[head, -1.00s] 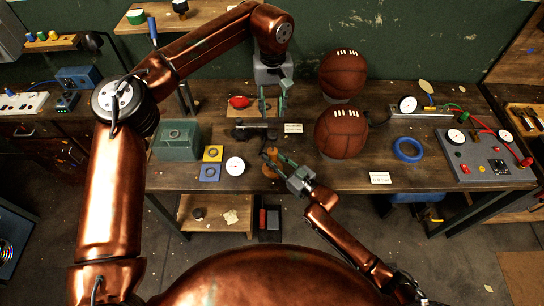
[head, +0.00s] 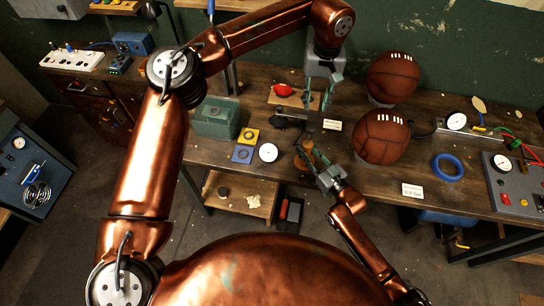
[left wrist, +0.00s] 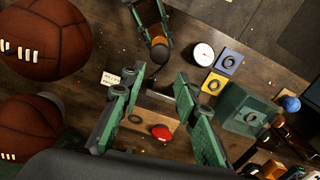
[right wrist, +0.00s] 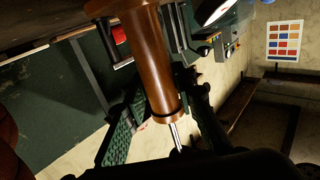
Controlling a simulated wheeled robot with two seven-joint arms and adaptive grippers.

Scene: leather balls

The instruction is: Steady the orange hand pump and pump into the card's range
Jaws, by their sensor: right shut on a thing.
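The orange hand pump (head: 303,158) is at the bench's front edge, partly hidden by my right gripper (head: 316,166). In the right wrist view its orange-brown barrel (right wrist: 158,65) lies between that gripper's fingers, with a silver rod at its lower end. My right gripper is shut on it. My left gripper (head: 328,94) hangs over the bench behind the pump; in the left wrist view its fingers (left wrist: 158,115) are apart with nothing gripped. One white card (head: 333,125) lies beside it, another (head: 412,190) near the front edge; their text is unreadable.
Two brown leather balls (head: 393,77) (head: 381,137) sit right of my grippers. A blue ring (head: 447,167) and a gauge (head: 457,121) are farther right. A red object (head: 283,90) on a board lies behind; a green box (head: 216,117) and white dial (head: 268,152) are left.

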